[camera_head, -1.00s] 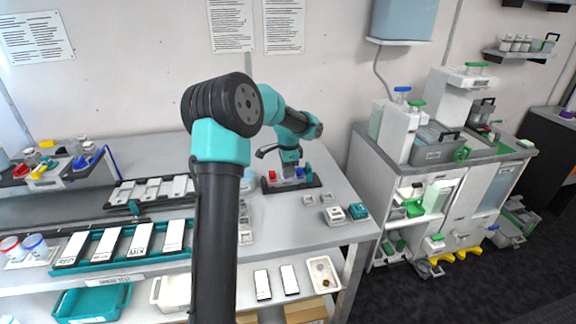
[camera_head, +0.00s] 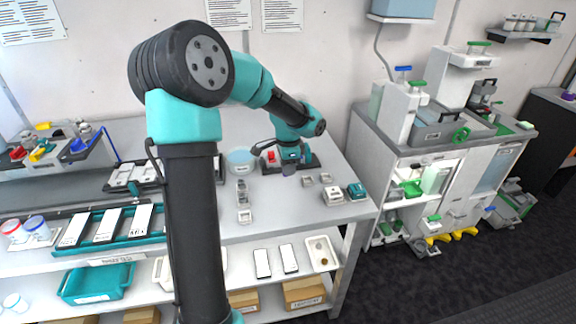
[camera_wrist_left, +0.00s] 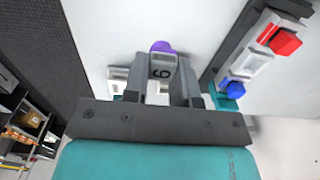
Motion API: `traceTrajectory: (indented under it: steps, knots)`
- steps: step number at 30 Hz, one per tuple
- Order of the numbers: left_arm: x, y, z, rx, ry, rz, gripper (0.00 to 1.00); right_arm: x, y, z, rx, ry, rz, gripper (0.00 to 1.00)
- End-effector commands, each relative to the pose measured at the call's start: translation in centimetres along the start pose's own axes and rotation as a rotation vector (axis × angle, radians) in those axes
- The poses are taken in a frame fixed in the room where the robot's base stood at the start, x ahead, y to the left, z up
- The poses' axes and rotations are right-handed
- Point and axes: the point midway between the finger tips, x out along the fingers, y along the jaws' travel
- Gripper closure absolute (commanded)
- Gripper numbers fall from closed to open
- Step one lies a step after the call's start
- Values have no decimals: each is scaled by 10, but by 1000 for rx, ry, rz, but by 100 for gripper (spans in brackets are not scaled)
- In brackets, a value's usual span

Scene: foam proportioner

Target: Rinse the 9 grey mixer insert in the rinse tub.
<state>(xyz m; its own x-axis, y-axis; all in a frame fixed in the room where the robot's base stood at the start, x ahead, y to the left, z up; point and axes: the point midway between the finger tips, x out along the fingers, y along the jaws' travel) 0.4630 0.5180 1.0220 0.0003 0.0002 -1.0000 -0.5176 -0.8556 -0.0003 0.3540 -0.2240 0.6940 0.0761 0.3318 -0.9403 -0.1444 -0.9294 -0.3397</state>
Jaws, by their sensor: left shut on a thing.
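My left gripper (camera_head: 290,164) is shut on a grey insert (camera_wrist_left: 161,72) with a dark digit, which looks like a 9 seen upside down, and a purple end (camera_wrist_left: 162,46). In the head view the gripper is at the front of a dark rack (camera_head: 312,160) on the bench, and the purple end shows below the fingers. A round tub (camera_head: 241,160) with pale blue contents stands left of the gripper; its label is too small to read. My right gripper is not in view.
The rack bears a red block (camera_wrist_left: 285,42) and a blue block (camera_wrist_left: 235,90). Small white blocks (camera_head: 333,195) and a teal block (camera_head: 356,191) stand near the bench's right edge. My left arm hides part of the bench and the teal tray (camera_head: 152,240).

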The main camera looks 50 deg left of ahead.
Motion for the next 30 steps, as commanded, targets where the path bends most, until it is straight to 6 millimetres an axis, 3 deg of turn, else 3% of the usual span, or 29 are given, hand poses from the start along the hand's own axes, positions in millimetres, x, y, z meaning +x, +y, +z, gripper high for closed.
traceTrajectory:
  steps: [8, 14, 20, 27, 30]
  knots:
    - [0, -2, 1, -4, 0, 0, 98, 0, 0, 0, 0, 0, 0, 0]
    - [-3, -25, 10, -61, -3, 1, 98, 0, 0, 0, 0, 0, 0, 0]
    - [-13, -78, 38, -201, -5, -1, 98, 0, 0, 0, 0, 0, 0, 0]
    - [-27, -146, 92, -393, -5, -1, 98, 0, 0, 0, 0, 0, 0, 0]
    - [-32, -166, 112, -455, -4, 0, 98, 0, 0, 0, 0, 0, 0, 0]
